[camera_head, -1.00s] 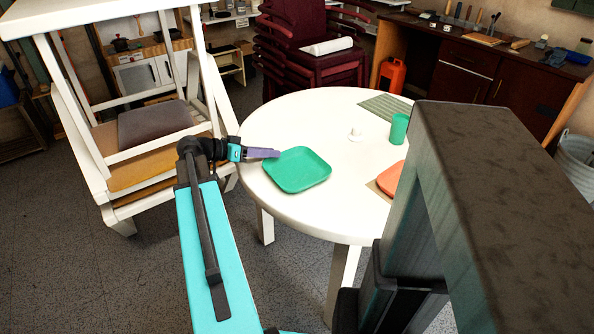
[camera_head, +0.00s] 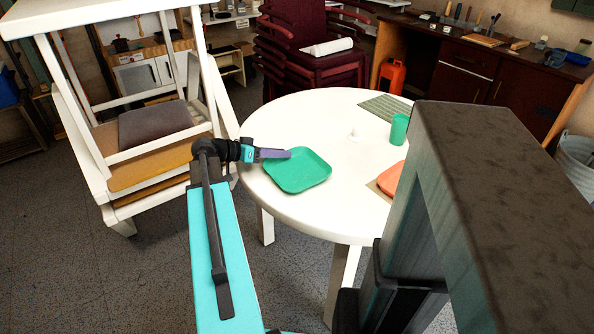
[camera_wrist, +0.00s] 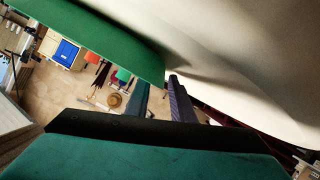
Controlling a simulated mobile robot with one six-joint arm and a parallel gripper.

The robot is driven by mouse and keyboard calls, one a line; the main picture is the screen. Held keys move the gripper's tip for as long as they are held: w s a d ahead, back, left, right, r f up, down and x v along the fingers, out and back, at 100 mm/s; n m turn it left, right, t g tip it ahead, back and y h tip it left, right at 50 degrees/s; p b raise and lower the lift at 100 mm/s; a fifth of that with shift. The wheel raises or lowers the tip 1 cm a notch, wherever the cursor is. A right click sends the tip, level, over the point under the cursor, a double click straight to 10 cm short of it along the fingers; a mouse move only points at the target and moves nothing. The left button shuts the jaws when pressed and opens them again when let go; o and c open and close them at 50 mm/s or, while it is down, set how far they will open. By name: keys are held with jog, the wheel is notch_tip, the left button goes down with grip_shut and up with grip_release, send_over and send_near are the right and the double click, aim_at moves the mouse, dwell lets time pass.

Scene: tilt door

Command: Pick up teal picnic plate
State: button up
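The teal picnic plate (camera_head: 298,172), square with rounded corners, lies at the left side of the white round table (camera_head: 335,218). My gripper (camera_head: 284,154) reaches in from the left, with its purple finger over the plate's upper left rim. In the wrist view my gripper (camera_wrist: 159,84) has its two fingers apart, with a gap between them. There the plate (camera_wrist: 110,35) fills the upper left, and its edge ends near the fingertips. I cannot tell whether either finger touches the plate.
White furniture with stacked cushions (camera_head: 150,165) stands close left of my arm.

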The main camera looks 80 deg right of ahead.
jog(key=shift+s+a+f, duration=0.1)
jog(key=shift+s+f, duration=0.15)
jog(key=shift+f, duration=0.15)
grip_shut()
jog(key=shift+w+r, duration=0.15)
jog(key=shift+r, duration=0.05)
jog(key=shift+r, duration=0.5)
notch_tip(320, 180, up, 9)
jog(key=shift+r+p, duration=0.1)
jog(key=shift+p, duration=0.25)
